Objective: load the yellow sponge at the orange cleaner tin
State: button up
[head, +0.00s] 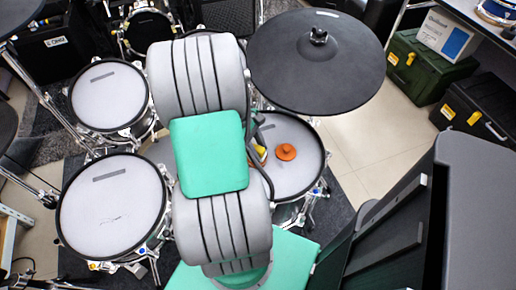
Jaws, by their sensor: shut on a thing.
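The orange cleaner tin (286,152) stands on a round mesh drum pad (300,172), right of my arm. A small patch of the yellow sponge (261,152) shows just left of the tin, at the edge of my arm. My gripper (256,153) is mostly hidden behind my grey and green arm links. It is shut on the yellow sponge, close to the tin's left side. A small gap shows between sponge and tin. Whether the sponge touches the pad is hidden.
A large black cymbal pad (318,62) hangs above the drum pad. More mesh pads (112,207) (110,95) stand at left. Green (424,68) and black cases (471,112) sit at the right on the floor. The drum pad's right part is clear.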

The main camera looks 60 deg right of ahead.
aim_at(258, 148)
dwell(0.6)
notch_tip(258, 148, up, 7)
jog(key=p, duration=0.8)
